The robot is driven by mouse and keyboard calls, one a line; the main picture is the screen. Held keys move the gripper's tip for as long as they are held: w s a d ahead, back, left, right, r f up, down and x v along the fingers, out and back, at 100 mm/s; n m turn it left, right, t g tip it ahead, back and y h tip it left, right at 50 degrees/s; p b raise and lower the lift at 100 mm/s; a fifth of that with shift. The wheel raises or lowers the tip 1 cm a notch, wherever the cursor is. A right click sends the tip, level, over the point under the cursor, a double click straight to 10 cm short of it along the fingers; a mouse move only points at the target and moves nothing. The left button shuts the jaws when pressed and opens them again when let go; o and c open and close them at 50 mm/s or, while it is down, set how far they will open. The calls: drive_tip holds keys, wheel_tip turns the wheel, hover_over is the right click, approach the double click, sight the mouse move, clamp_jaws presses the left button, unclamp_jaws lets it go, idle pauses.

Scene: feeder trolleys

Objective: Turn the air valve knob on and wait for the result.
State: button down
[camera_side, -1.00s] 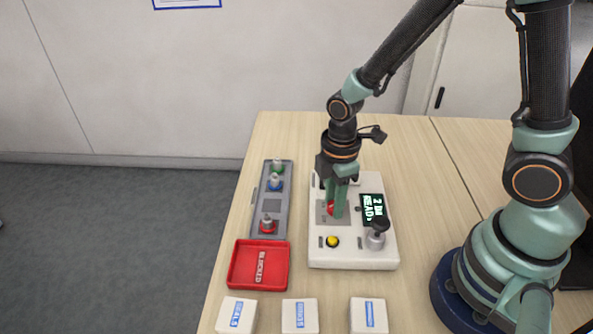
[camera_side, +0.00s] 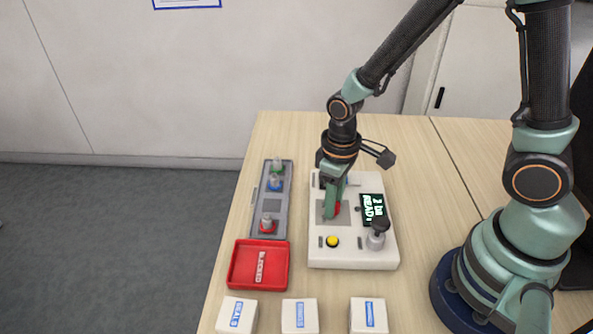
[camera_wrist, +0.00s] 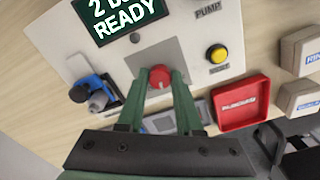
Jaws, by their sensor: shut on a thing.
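A red knob (camera_wrist: 160,76) sits on a grey plate (camera_wrist: 183,52) on the white control panel (camera_wrist: 50,42). My gripper (camera_wrist: 158,82) is shut on the red knob from above, one finger on each side. In the side view my gripper (camera_side: 332,210) covers much of the knob (camera_side: 338,207), and red shows at its right. The dark display (camera_side: 372,210) shows green-white text. In the wrist view the display (camera_wrist: 117,18) reads "2 b…" and "READY", with the first line cut off. Any label for the red knob is not visible.
A yellow button (camera_side: 332,242) and a grey round-topped control (camera_side: 376,236) are on the panel. A blue fitting (camera_wrist: 90,90) shows in the wrist view. A grey rack (camera_side: 259,205) with several coloured fittings, a red tray (camera_side: 236,265) and white labelled boxes (camera_side: 300,316) stand nearby.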

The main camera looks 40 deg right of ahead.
drive_tip(key=m, duration=0.6)
drive_tip(key=shift+m, duration=0.3)
idle(0.4)
drive_tip(key=c, duration=0.6)
unclamp_jaws()
drive_tip(key=shift+r, duration=0.1)
wheel_tip(320, 180, up, 12)
